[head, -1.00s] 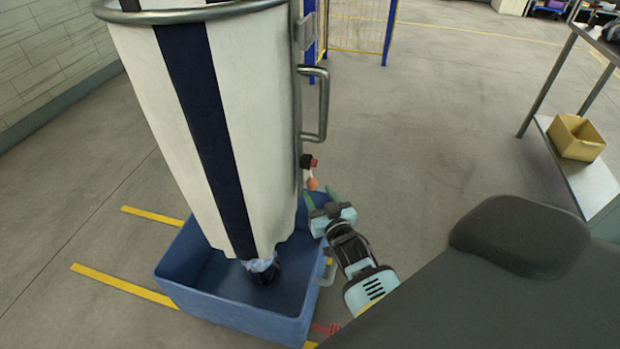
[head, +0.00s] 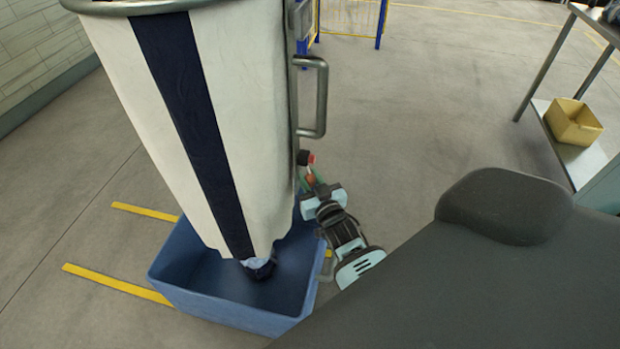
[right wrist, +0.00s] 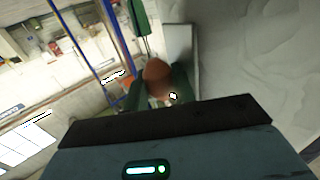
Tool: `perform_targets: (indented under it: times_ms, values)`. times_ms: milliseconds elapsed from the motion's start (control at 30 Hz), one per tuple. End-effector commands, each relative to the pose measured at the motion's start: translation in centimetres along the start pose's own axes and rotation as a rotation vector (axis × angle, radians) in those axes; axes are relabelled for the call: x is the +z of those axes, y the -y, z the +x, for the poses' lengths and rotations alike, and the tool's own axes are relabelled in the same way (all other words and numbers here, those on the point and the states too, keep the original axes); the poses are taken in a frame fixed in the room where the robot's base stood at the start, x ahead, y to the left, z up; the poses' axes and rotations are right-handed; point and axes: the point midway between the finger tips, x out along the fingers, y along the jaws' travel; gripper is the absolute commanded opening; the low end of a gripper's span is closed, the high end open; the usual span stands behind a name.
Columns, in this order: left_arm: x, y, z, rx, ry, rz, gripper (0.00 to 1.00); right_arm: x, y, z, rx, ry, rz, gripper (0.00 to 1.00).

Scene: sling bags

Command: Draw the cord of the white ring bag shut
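The white ring bag (head: 245,110), white cloth with a navy stripe, hangs long from a metal ring (head: 150,6) over a blue bin (head: 225,305). An orange ball (head: 310,180), seemingly on the bag's cord, hangs beside the right edge of the bag, below a black and red piece (head: 306,158). My right gripper (head: 311,184) is at the ball, its green fingers apart. In the right wrist view the ball (right wrist: 157,76) lies between the two fingers; I see no clear sign of a firm grip. The cord itself is hard to make out. My left gripper is out of view.
A metal handle (head: 318,98) sticks out from the bag's frame above my right gripper. A steel table with a yellow box (head: 574,122) on its shelf stands at the right. Yellow floor lines (head: 115,284) lie left of the bin. The floor between bag and table is clear.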

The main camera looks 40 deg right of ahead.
Motion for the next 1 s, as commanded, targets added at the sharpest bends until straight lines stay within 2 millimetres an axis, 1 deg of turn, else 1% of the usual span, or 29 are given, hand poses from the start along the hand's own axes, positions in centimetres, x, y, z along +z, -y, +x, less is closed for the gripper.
perform_targets:
  times_ms: [33,100,133,267,367,467,600,700,800,900,1000]
  values:
    - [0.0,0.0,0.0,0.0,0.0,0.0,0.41,0.0,0.0,0.0,0.0,0.0,0.0,0.11]
    - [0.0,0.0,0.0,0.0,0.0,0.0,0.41,0.0,0.0,0.0,0.0,0.001,0.0,0.01]
    - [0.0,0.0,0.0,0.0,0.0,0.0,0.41,0.0,0.0,0.0,0.0,0.001,0.0,0.0]
    - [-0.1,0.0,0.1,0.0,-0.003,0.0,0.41,0.0,0.0,0.0,0.0,0.001,0.0,0.0]
    - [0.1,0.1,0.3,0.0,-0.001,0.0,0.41,0.6,0.0,0.0,0.0,0.003,-0.001,0.0]
    - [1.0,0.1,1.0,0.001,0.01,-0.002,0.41,2.2,0.0,-0.1,0.0,0.009,-0.003,0.0]
    - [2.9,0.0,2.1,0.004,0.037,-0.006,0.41,5.2,0.0,-0.3,0.0,0.015,-0.002,0.0]
    - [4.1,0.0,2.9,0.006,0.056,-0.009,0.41,7.0,0.0,-0.3,0.0,0.017,-0.002,0.0]
    - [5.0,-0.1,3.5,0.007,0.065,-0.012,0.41,8.7,0.0,-0.3,0.0,0.018,-0.002,0.0]
    - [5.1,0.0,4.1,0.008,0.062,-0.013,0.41,10.0,0.0,-0.3,0.0,0.018,-0.002,0.0]
    - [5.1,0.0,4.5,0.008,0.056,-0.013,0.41,10.8,0.0,-0.3,0.0,0.017,-0.001,0.0]
